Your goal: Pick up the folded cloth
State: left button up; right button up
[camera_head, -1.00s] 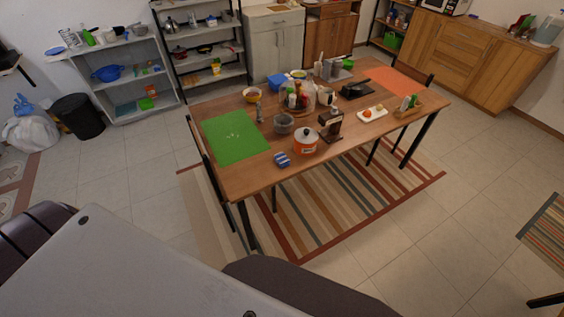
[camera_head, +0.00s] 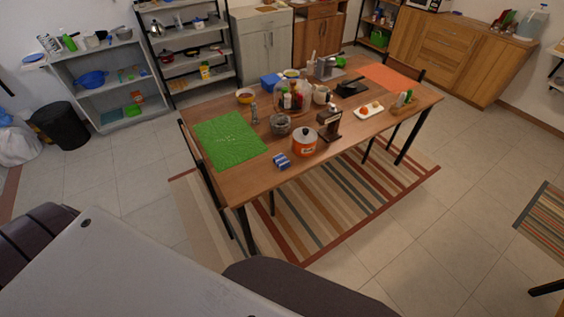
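A small blue-and-white folded item (camera_head: 282,161), which looks like the folded cloth, lies near the front edge of the wooden table (camera_head: 250,186). It sits just left of and in front of an orange pot with a lid (camera_head: 304,143). It is small in the picture, so its folds cannot be made out. Neither of my grippers is in view. Only parts of my own body show along the bottom left, well short of the table.
A green mat (camera_head: 229,141) lies on the table's left part. A striped rug (camera_head: 345,196) lies under the table. Tiled floor in front is clear.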

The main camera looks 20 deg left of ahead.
aim_at(280, 160)
jog(key=j+z, duration=0.25)
jog(key=j, duration=0.2)
jog(key=k+j+z, duration=0.2)
jog(key=j, duration=0.2)
jog(key=j+z, duration=0.25)
jog(key=j, duration=0.2)
jog(key=k+j+z, duration=0.2)
jog(key=j, duration=0.2)
jog(key=j+z, duration=0.25)
jog(key=k+j+z, duration=0.2)
jog(key=j, duration=0.25)
jog(key=k+j+z, duration=0.25)
